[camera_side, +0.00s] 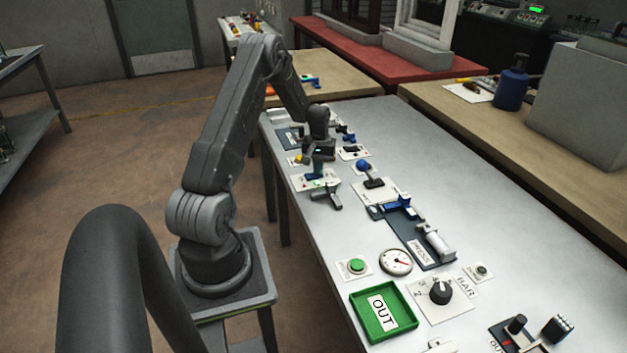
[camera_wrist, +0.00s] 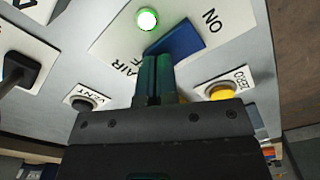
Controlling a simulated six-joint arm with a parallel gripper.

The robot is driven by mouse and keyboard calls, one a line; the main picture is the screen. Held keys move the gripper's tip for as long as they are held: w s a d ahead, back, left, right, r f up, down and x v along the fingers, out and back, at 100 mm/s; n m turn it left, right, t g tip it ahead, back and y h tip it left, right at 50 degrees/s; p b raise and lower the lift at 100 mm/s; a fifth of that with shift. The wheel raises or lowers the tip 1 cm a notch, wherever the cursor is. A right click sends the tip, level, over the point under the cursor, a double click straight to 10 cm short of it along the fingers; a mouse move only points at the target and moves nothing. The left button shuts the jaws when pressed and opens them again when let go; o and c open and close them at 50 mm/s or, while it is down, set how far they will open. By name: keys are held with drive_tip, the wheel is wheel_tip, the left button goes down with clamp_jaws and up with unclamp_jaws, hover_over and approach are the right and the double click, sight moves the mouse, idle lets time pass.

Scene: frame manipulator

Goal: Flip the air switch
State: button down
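The air switch is a blue lever (camera_wrist: 178,38) on a white plate (camera_wrist: 112,42) marked AIR, ON and a partly hidden OFF. A round green lamp (camera_wrist: 147,19) on the plate is lit. The lever lies on the ON side of the fingers. My gripper (camera_wrist: 157,62) has its two fingers together, with no object seen between them. Their tips are right at the near edge of the lever and hide part of it; I cannot tell if they touch. In the side view my gripper (camera_side: 318,158) is low over the blue lever (camera_side: 314,177).
A yellow ZERO button (camera_wrist: 222,92) is close to the right of my gripper, and a black VENT button (camera_wrist: 84,103) is to the left. A black knob (camera_wrist: 20,70) is further left. In the side view, a blue-knobbed lever (camera_side: 364,166) stands beside the switch.

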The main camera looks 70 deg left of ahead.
drive_tip(key=shift+f, duration=0.15)
drive_tip(key=shift+r, duration=3.5)
